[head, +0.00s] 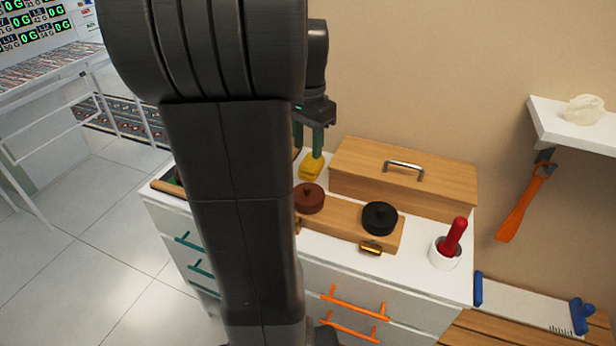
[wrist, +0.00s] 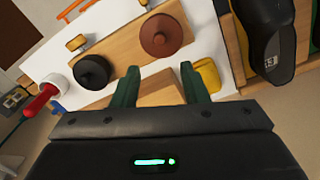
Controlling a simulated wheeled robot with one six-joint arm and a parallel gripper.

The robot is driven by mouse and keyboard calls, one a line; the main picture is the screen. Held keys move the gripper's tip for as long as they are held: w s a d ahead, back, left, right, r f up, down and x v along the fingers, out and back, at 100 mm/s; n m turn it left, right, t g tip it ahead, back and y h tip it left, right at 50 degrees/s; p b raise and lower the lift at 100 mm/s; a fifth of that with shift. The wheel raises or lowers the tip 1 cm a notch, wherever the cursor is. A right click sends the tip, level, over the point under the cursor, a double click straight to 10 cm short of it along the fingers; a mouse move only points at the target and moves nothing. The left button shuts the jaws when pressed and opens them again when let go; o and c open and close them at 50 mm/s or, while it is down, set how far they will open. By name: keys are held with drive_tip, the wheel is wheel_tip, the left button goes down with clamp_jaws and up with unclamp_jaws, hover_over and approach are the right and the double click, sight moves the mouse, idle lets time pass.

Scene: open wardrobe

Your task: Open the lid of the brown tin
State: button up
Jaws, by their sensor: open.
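The brown tin (head: 309,198) is round with a small knob on its top, and it sits in a wooden block (head: 345,222) on the white cabinet top. In the wrist view the brown tin (wrist: 172,33) is beyond the fingertips, with its lid lying flat on it. My gripper (head: 309,150) has green fingers and is above and behind the tin in the head view. In the wrist view my gripper (wrist: 160,78) is open, with nothing held between the fingers. My arm hides part of the cabinet's left side in the head view.
A similar black tin (head: 380,217) sits right of the brown one. A yellow object (head: 311,167) stands close to my fingers. A wooden box (head: 405,180) with a metal handle is behind. A white cup (head: 444,252) holds a red-handled tool (head: 455,235).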

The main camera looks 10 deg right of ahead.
sight(308, 187)
wheel_tip(308, 187, down, 12)
drive_tip(key=shift+f, duration=0.1)
idle(0.4)
clamp_jaws()
